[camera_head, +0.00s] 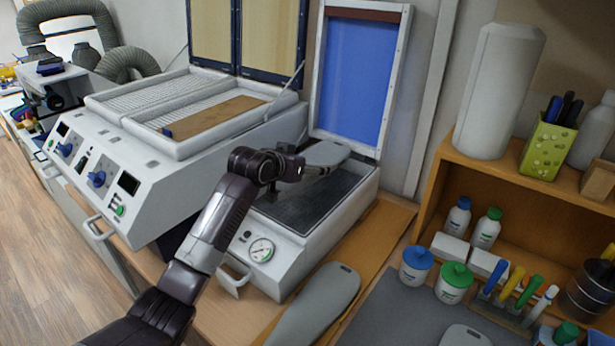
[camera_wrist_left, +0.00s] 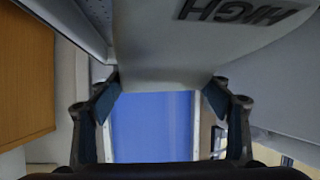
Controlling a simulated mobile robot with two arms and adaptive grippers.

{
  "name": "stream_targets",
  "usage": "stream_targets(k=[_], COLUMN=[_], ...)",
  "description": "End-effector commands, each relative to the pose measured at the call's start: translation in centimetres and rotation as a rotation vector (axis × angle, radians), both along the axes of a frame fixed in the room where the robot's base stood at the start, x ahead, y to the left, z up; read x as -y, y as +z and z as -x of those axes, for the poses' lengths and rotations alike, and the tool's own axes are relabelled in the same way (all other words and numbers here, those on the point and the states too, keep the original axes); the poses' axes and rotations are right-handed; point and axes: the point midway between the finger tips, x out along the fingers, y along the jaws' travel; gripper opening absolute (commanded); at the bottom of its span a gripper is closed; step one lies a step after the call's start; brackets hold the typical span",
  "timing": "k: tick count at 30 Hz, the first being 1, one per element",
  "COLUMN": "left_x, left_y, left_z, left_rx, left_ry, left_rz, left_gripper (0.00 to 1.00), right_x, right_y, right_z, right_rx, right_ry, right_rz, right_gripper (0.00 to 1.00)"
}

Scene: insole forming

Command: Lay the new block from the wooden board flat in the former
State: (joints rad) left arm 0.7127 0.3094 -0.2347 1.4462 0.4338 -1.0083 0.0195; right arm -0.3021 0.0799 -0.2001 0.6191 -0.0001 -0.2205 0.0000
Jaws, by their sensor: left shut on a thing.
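My left gripper (camera_head: 297,166) is shut on a grey, insole-shaped block (camera_head: 326,153) and holds it above the former. In the left wrist view the block (camera_wrist_left: 185,45) sits between the two fingers (camera_wrist_left: 165,88), with upside-down dark lettering "HIGH" on its face. The former (camera_head: 285,262) is a white box with a dark bed (camera_head: 305,208), a gauge on its front and a raised lid with a blue sheet (camera_head: 350,75). The bed is partly hidden by my arm, and the visible part is empty. The wooden board (camera_head: 392,222) lies right of the former. My right gripper is out of view.
Another grey insole block (camera_head: 318,305) lies in front of the former at the board. A white heater (camera_head: 115,160) with an open lid and a brown strip stands left. A wooden shelf (camera_head: 430,190) with bottles stands right, beside a grey mat (camera_head: 395,315).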

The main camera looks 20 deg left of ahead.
Motion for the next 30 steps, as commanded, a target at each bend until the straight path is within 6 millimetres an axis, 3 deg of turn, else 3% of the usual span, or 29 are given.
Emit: stream_targets(k=[5,12,30], left_x=[0.0,0.0,0.0], left_y=[-1.1,-4.4,-5.7], left_z=[-0.1,-0.1,-0.1], left_rx=[0.005,0.004,0.006], left_ry=[0.000,0.000,0.000], left_rz=[0.002,0.001,0.001], left_gripper=[0.32,0.32,0.32], right_x=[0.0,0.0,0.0], right_y=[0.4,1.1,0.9], right_z=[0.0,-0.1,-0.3], right_rx=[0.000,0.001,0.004], right_ry=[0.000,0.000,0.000], right_rz=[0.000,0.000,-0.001], right_gripper=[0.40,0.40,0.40])
